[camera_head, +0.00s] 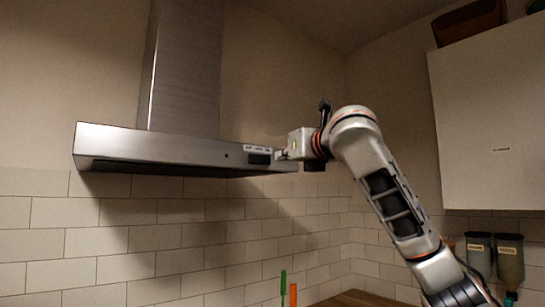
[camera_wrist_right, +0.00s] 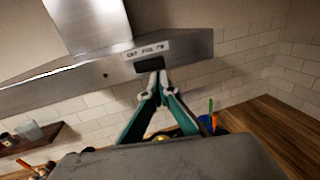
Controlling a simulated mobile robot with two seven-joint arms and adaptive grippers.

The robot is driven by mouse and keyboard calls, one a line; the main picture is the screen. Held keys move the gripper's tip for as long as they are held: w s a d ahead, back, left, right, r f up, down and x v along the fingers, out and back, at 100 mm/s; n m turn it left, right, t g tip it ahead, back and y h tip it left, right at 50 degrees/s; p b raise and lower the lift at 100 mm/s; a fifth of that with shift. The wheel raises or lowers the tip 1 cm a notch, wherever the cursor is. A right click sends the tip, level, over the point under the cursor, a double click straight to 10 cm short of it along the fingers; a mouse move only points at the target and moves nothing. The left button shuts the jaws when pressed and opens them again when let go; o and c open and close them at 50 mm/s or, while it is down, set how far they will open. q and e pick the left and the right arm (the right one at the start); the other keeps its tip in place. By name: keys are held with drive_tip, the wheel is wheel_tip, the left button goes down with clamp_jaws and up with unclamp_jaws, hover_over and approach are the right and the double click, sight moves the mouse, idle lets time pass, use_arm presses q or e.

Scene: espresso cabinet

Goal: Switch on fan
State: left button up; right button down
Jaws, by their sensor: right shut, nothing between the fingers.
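The fan is a steel range hood (camera_head: 170,147) on the tiled wall in the head view, with a tall steel duct above it. A dark switch (camera_head: 259,158) sits under a small white label strip near the right end of its front face. My right gripper (camera_head: 279,154) is at that end, beside the switch. In the right wrist view my right gripper (camera_wrist_right: 158,76) is shut and empty, its fingertips at the lower edge of the dark switch (camera_wrist_right: 149,65). I cannot tell whether the tips touch it. My left gripper is not in view.
A white wall cabinet (camera_head: 490,125) hangs at the right, with dispensers (camera_head: 494,255) below it. The wrist view shows a wooden counter (camera_wrist_right: 272,130) at the right and a small shelf (camera_wrist_right: 30,139) at the left. Free air lies below the hood.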

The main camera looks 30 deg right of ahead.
sight(269, 160)
drive_tip(key=w, duration=0.1)
drive_tip(key=w+p, duration=0.1)
drive_tip(key=w, duration=0.3)
drive_tip(key=shift+w+d, duration=0.25)
drive_tip(key=shift+d, duration=0.05)
drive_tip(key=shift+w+d, duration=0.1)
drive_tip(key=shift+w, duration=0.3)
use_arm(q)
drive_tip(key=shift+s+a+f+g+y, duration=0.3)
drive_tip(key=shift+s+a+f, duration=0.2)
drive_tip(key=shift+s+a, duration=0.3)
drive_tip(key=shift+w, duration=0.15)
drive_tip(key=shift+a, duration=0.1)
use_arm(e)
drive_tip(key=shift+d, duration=0.15)
